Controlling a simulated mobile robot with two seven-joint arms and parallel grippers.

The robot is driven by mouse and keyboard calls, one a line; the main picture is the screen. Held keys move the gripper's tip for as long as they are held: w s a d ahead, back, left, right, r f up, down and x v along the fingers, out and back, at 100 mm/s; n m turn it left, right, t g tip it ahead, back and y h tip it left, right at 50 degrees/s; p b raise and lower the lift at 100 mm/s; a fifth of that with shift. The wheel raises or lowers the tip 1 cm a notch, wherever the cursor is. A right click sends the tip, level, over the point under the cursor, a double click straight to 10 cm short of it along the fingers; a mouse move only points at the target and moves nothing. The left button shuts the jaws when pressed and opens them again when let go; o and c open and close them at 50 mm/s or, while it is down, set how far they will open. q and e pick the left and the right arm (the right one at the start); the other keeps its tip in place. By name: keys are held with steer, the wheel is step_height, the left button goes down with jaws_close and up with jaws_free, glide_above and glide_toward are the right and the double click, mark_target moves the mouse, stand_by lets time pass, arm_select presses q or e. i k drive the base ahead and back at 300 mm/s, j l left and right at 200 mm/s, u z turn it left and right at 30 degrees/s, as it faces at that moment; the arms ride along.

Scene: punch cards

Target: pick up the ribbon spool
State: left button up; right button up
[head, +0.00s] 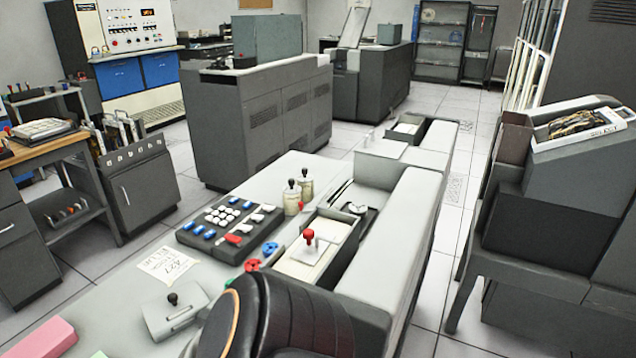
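I cannot make out for sure which thing is the ribbon spool. A small blue round piece (270,248) and a small red round piece (252,265) lie on the grey desk (218,268), just in front of the button panel. A small light disc (356,208) sits in a dark recess of the machine at the desk's right side. Neither of my grippers shows in the head view.
A button panel (229,228), two jars (298,190), a card tray with a red knob (310,238) and a paper note (168,264) are on the desk.

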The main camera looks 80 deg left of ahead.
mark_target(352, 209)
steer(key=u, duration=2.3)
steer(key=i, duration=0.05)
